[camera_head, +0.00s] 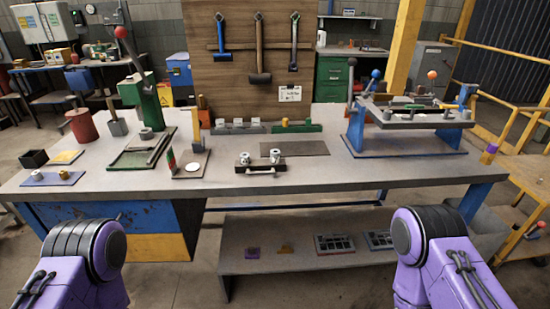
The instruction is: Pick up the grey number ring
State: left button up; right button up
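I cannot tell for sure which thing is the grey number ring. A small grey round piece (146,133) sits at the foot of the green lever press (143,95), on the left of the workbench. A small pale round piece (38,175) sits on a blue mat (62,178) at the bench's left end. Two pale round pieces (275,154) stand on a dark block at the bench's front middle. Neither of my grippers is in view; only purple links of my arms show at the lower left and lower right.
The grey workbench (345,180) has bare room at its front right. A blue-legged fixture (405,125) stands on its right part. A red cylinder (82,125) and a black box (34,158) stand at the left. A lower shelf (290,262) holds several small items.

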aim_at(275, 154)
jog(key=z, duration=2.05)
jog(key=i, duration=1.3)
jog(key=u, duration=2.7)
